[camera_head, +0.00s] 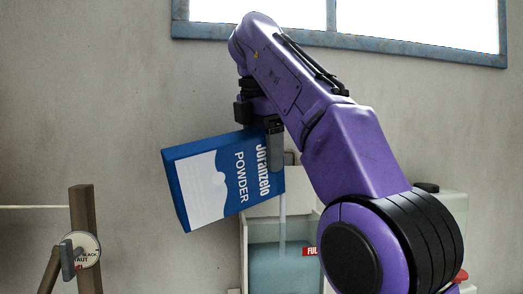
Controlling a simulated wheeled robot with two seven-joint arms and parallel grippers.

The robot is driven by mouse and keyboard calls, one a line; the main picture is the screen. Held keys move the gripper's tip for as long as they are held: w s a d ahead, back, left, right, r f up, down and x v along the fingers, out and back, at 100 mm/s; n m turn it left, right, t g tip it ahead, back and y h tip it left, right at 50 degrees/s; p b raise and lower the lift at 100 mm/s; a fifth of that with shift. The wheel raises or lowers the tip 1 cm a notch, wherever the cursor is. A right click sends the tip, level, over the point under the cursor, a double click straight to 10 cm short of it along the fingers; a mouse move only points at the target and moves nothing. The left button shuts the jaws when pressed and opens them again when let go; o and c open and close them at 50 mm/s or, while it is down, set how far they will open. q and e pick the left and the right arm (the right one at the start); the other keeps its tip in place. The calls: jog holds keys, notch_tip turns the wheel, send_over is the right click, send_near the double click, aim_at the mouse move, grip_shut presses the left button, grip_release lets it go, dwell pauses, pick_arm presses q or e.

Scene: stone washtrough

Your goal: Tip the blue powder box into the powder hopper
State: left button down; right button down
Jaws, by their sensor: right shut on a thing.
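The blue powder box (215,182), blue and white with "Joranzelo POWDER" lettering, is held tipped on its side in the air at the centre. My right gripper (275,150) is shut on it near its right end. A thin pale vertical stream (283,220) runs from the box's lower right end down into the powder hopper (245,262). The hopper stands below and right of the box, with a bluish fill behind its front and a red label reading "FUL", cut off by my right arm. My left gripper is not in view.
A wooden post (84,220) with a round labelled disc (86,250) and a thin line stands at the lower left. A white container (452,210) is partly hidden behind my right arm. A blue-framed window (340,40) is above; bare wall lies left of the box.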

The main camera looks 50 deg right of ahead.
jog(key=shift+s+d+f, duration=0.1)
jog(key=shift+d+f, duration=0.15)
jog(key=shift+f, duration=0.15)
jog(key=shift+y+b, duration=0.3)
dwell(0.9)
jog(key=shift+s+d+f+t+y+b, duration=0.15)
jog(key=shift+d+f+t+y+b, duration=0.2)
jog(key=shift+f+y+b, duration=0.35)
